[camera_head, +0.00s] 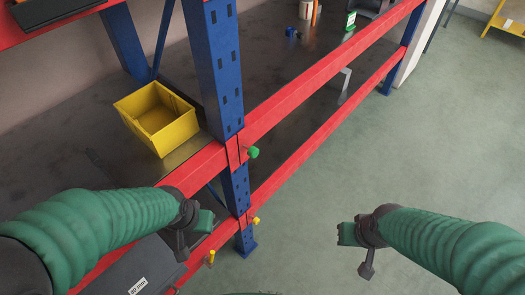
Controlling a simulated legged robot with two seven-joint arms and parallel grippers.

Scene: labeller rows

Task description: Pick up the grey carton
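I cannot make out a carton that is clearly grey. A dark grey box-like thing (125,278) with a white label marked in mm lies low at the left, partly hidden by my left arm and cut by the frame's bottom edge. My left gripper (193,234) is in front of the red shelf beam, close to that dark thing in the picture. My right gripper (357,247) hangs over the open floor, apart from the rack. Nothing shows in either gripper. Their fingertips are too small and turned to tell whether they are open.
A yellow open bin (158,117) stands on the dark shelf, left of a blue upright (221,65). Red beams (320,75) edge the rack. A green knob (253,152) sticks out. Small items, including a green box (351,20), stand farther back. Green-grey floor (400,150) is clear at right.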

